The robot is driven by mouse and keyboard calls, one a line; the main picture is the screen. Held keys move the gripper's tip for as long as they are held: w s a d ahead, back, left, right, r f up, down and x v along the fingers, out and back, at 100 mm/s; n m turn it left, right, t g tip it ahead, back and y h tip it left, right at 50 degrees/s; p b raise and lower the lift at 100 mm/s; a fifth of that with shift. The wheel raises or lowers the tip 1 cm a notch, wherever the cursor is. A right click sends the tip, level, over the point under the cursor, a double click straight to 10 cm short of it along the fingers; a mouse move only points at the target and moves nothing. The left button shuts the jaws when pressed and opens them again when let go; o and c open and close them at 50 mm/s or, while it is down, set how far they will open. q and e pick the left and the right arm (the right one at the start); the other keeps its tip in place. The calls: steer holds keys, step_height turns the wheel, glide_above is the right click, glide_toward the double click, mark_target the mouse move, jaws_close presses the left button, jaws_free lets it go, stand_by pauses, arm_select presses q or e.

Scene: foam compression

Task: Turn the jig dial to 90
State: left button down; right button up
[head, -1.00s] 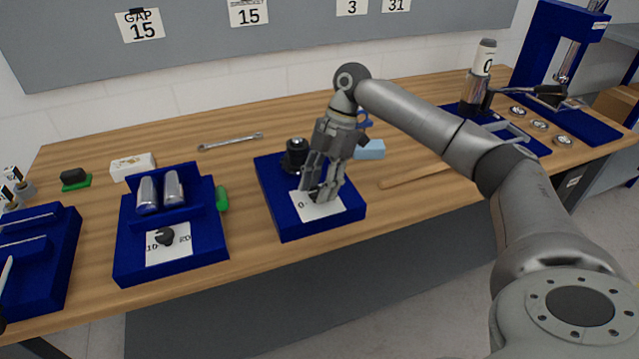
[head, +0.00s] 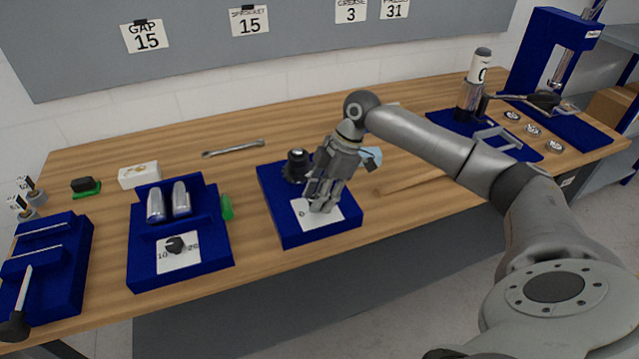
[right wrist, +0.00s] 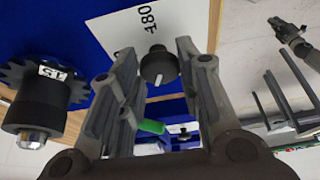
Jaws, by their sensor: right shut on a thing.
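The jig is a blue block (head: 335,231) on the bench in the middle of the head view. A white card (head: 297,212) with a "0" lies on its front part. The dial is a small dark round knob (right wrist: 157,66) with a white mark, beside a "180" label (right wrist: 147,17) in the right wrist view. My right gripper (head: 318,205) is down at the card, shut on the dial knob, which it hides in the head view. In the right wrist view its fingers (right wrist: 155,72) stand either side of the knob.
A black toothed wheel (right wrist: 44,88) stands on the jig behind the card. Another blue fixture (head: 210,262) with its own dark knob (head: 175,245) is to the left. A wrench (head: 233,148) lies behind. A blue tool stand (head: 525,149) is at the right.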

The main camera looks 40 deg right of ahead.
steer(key=m+t+p, duration=0.1)
steer(key=m+p, duration=0.2)
steer(key=p, duration=0.1)
steer(key=m+t+h+p, duration=0.1)
steer(key=m+p, duration=0.2)
steer(key=p, duration=0.1)
steer(key=m+h+p, duration=0.1)
steer(key=m+p, duration=0.2)
steer(key=p, duration=0.1)
steer(key=shift+s+a+r+t, duration=0.25)
steer(key=shift+a+r+t, duration=0.05)
steer(key=shift+r+t, duration=0.1)
steer(key=shift+f+m+h+p, duration=0.25)
steer(key=shift+m+h+p, duration=0.25)
steer(key=shift+m+p, duration=0.5)
steer(key=shift+m+t+h+p, duration=0.3)
steer(key=shift+m, duration=0.6)
steer(key=shift+f, duration=0.1)
steer(key=o, duration=1)
